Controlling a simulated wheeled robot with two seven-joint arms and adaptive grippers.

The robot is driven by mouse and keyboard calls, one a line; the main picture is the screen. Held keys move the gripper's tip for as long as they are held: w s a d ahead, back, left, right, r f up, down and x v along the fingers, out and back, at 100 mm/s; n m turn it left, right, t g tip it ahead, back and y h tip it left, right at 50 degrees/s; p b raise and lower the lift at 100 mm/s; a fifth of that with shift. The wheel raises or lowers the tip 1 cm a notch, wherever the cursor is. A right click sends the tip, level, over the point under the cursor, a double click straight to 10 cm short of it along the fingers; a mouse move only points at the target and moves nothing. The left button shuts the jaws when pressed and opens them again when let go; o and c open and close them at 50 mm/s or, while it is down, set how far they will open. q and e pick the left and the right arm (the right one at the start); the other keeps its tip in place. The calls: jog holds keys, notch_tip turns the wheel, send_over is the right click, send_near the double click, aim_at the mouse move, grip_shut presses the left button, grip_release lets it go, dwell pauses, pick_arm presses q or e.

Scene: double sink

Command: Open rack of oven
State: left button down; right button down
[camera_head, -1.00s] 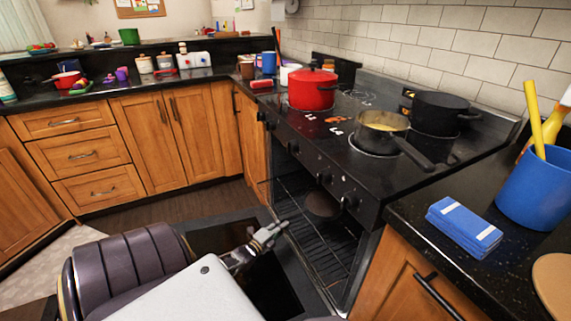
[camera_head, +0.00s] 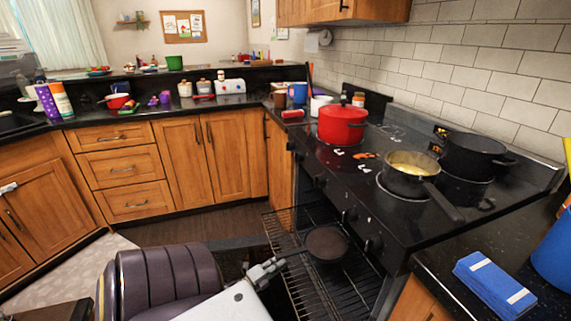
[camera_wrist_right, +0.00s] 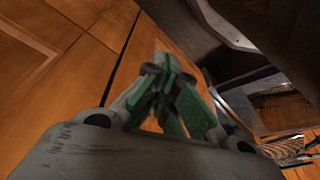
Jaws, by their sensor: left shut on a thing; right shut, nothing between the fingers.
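The oven (camera_head: 375,250) stands open under the black stovetop. Its wire rack (camera_head: 300,291) sticks out of the oven to the left, over the lowered door. A dark round pan (camera_head: 327,243) rests on the rack. My left gripper (camera_head: 276,265) is at the rack's outer edge and shut on it; the exact contact is small and partly hidden by my arm. My right gripper (camera_wrist_right: 165,92), with green finger pads, is shut and empty in the right wrist view, in front of wooden cabinet fronts. I do not make it out in the head view.
A red pot (camera_head: 342,124), a pan of yellow food (camera_head: 411,173) and a black pot (camera_head: 470,160) stand on the stovetop. A blue cloth (camera_head: 494,285) lies on the right counter. Wooden cabinets (camera_head: 210,155) line the back. Some floor (camera_head: 190,222) is free before them.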

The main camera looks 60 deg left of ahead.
pick_arm(q)
jog(key=shift+s+f, duration=0.2)
jog(key=shift+s, duration=0.3)
jog(key=c, duration=1.8)
grip_release()
jog(key=shift+r, duration=0.15)
jog(key=shift+s, duration=0.1)
jog(key=s+d, duration=0.1)
jog(key=s, duration=1)
jog(key=shift+s, duration=0.3)
jog(key=shift+d, duration=0.1)
jog(key=shift+d, duration=0.1)
